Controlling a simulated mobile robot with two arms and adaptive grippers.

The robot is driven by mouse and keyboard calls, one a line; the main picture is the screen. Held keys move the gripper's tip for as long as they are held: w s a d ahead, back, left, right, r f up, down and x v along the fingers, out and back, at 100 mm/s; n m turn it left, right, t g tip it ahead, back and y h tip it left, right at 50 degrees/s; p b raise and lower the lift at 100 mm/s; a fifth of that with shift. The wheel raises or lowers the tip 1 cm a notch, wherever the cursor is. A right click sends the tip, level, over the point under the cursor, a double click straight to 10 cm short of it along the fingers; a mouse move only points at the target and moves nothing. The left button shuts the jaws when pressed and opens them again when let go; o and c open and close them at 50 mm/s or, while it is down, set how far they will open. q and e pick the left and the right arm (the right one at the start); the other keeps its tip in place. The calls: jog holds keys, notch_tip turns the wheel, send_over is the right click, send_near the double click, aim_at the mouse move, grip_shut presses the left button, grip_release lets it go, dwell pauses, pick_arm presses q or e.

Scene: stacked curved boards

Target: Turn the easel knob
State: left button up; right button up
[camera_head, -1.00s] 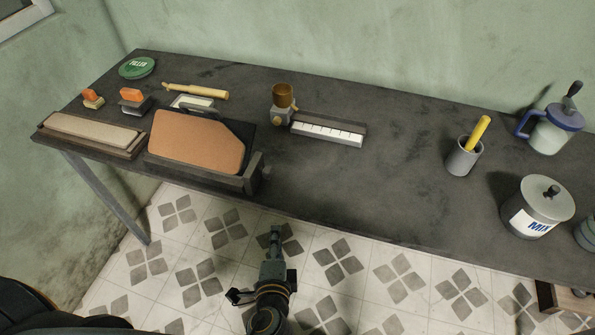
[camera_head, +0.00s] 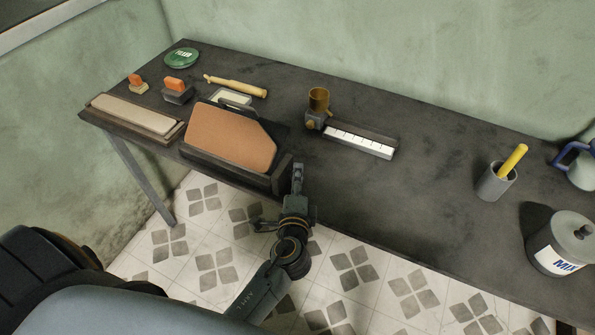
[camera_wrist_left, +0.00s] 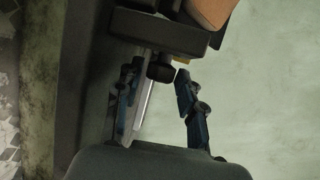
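The easel (camera_head: 188,151) is a dark stand on the near edge of the workbench, with a tan board (camera_head: 230,137) leaning on it. My left gripper (camera_head: 298,172) is at the right end of the easel's base, above the bench's front edge. In the left wrist view, a dark round knob (camera_wrist_left: 160,69) sits on a light metal shaft below the easel body (camera_wrist_left: 160,30). The fingers of my left gripper (camera_wrist_left: 157,75) are spread on both sides of the knob, apparently apart from it. In the head view the gripper hides the knob. My right gripper is not seen.
A flat long block (camera_head: 132,114) lies left of the easel. Behind it are orange-topped tools (camera_head: 175,86), a green tin (camera_head: 181,57) and a wooden tool (camera_head: 236,86).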

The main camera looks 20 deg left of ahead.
pick_arm(q)
jog(key=shift+x, duration=0.9)
jog(key=shift+c, duration=0.4)
jog(key=shift+s, duration=0.1)
grip_shut()
jog(key=shift+r+p, duration=0.15)
jog(key=shift+p, duration=0.6)
jog(key=g+p, duration=0.2)
jog(key=p, duration=0.5)
jog(key=m+g+p, duration=0.1)
jog(key=g+p, duration=0.2)
jog(key=p, duration=0.5)
jog(key=shift+r+m+h, duration=0.15)
jog(key=shift+m+h, duration=0.15)
jog(key=shift+h, duration=0.1)
jog(key=shift+f+g+p, duration=0.3)
jog(key=shift+g+p, duration=0.4)
jog(key=shift+p, duration=0.2)
